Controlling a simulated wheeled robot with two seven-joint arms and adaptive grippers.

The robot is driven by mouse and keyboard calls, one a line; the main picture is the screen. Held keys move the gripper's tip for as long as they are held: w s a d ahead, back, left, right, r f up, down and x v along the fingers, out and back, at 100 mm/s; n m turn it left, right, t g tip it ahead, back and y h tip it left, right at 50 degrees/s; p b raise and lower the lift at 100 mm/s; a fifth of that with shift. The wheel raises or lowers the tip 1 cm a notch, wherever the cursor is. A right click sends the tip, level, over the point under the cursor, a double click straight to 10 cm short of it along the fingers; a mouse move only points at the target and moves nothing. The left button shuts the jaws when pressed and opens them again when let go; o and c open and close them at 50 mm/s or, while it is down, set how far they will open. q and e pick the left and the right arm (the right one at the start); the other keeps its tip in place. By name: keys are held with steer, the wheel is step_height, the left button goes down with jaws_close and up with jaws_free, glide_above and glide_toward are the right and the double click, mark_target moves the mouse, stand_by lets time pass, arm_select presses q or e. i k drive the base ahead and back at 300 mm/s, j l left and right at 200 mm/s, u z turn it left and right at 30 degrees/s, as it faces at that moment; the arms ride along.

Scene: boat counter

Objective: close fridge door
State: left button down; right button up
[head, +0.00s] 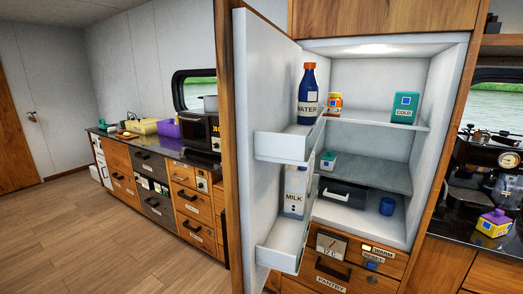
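The fridge door (250,85) stands open, swung out toward me on the left side of the fridge. Its inner face carries two white bins (290,143); a blue water bottle (308,95) stands in the upper one and a milk carton (296,190) in the lower one. The fridge interior (365,85) is lit and holds a teal box marked COLD (404,107), an orange-lidded jar (334,104), a small green-topped container (328,160), a dark box (343,192) and a blue cup (387,205). Neither of my grippers shows in the head view.
Wooden drawers, one labelled PANTRY (332,283), sit below the fridge. A counter (150,145) with a microwave (199,131) runs behind the door at left. A coffee machine (487,158) stands on the right counter. The wooden floor (80,240) at left is clear.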

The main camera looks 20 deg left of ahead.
mark_target(258, 64)
steer(key=i+j+z, duration=0.2)
steer(key=j, duration=0.7)
steer(key=j+z, duration=0.2)
steer(key=j, duration=0.7)
